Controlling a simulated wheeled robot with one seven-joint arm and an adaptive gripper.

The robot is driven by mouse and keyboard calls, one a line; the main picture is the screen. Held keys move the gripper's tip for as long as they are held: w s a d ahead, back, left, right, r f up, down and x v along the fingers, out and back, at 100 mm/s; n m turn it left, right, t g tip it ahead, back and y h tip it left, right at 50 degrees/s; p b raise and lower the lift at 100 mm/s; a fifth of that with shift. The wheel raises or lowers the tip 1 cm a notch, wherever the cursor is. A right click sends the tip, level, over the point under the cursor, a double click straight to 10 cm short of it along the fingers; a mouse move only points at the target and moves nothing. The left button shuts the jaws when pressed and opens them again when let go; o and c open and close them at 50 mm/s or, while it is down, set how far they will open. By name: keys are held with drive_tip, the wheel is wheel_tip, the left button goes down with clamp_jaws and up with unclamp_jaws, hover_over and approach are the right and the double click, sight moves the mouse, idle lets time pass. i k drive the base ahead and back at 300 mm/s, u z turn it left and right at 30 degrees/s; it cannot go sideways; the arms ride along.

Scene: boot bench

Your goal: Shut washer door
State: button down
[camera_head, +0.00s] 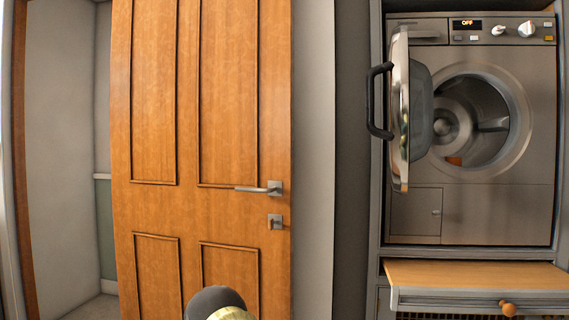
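The washer (502,205) stands at the right, set in a tall grey cabinet. Its round door (400,115) is swung open to the left and seen almost edge-on, with a dark handle (376,100) on its left side. The open drum (470,120) shows, with a small orange-brown item (454,161) low inside it. The display on the washer panel reads OFF. A dark, rounded part with a brass-coloured piece, probably part of my arm, shows at the bottom edge. My gripper's fingers are not in view.
A wooden door (225,120) with a metal lever handle (262,188) fills the left middle. Below the washer a wooden shelf or drawer (470,275) with a round knob (508,308) juts out. A grey wall strip (350,180) lies between the wooden door and the cabinet.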

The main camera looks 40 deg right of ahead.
sight(399, 65)
drive_tip(key=u, duration=1.05)
drive_tip(key=i, duration=1.45)
drive_tip(key=z, duration=2.85)
